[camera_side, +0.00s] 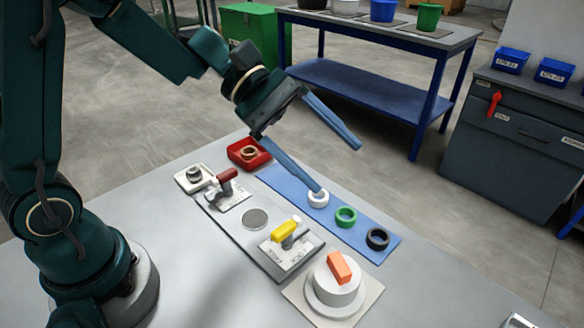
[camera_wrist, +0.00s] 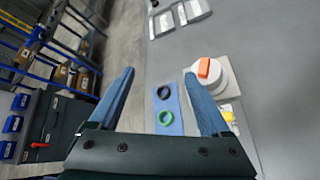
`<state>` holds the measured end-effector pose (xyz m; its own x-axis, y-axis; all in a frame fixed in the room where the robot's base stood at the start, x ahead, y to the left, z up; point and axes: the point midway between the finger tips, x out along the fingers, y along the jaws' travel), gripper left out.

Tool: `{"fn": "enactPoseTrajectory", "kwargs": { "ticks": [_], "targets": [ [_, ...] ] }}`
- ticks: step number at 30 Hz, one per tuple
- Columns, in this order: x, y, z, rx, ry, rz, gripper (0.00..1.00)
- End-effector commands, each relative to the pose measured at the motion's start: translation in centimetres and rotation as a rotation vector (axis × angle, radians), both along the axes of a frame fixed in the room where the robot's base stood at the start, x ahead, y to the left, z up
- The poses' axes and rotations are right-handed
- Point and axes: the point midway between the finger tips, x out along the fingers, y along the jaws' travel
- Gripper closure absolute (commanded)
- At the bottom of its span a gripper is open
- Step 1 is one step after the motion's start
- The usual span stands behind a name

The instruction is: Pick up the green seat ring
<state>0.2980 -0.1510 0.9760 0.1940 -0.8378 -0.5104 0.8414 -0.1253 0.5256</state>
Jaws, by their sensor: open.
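The green seat ring (camera_side: 346,223) lies on the blue mat (camera_side: 286,183), between a white ring (camera_side: 317,203) and a black ring (camera_side: 377,246). My gripper (camera_side: 338,168) is open with its two long blue fingers spread wide and nothing between them. It hangs above the far end of the mat. In the side view one fingertip overlaps the white ring; I cannot tell whether it touches. In the wrist view the green ring (camera_wrist: 159,119) shows between the fingers (camera_wrist: 159,73), nearer the right finger, with the black ring beyond it. The white ring is hidden there.
Beside the mat stand a yellow-handled clamp (camera_side: 286,229), a red-handled clamp (camera_side: 227,184) and a white round block with an orange top (camera_side: 334,286). A red tray (camera_side: 247,163) holds a brass ring. The bench's front right is mostly clear.

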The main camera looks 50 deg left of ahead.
Motion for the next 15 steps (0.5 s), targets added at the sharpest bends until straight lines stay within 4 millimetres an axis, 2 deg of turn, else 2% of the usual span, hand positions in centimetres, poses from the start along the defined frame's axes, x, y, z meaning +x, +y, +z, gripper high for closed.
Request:
{"fn": "enactPoseTrajectory", "kwargs": {
  "ticks": [3, 7, 11, 15],
  "targets": [
    [2.9, 1.1, -2.7, -0.118, 0.138, 0.133, 0.19],
    [5.4, 2.8, -6.3, -0.222, 0.271, 0.278, 0.19],
    [6.4, 4.3, -10.3, -0.288, 0.388, 0.390, 0.19],
    [6.0, 5.0, -13.6, -0.309, 0.480, 0.442, 0.19]
  ]
}}
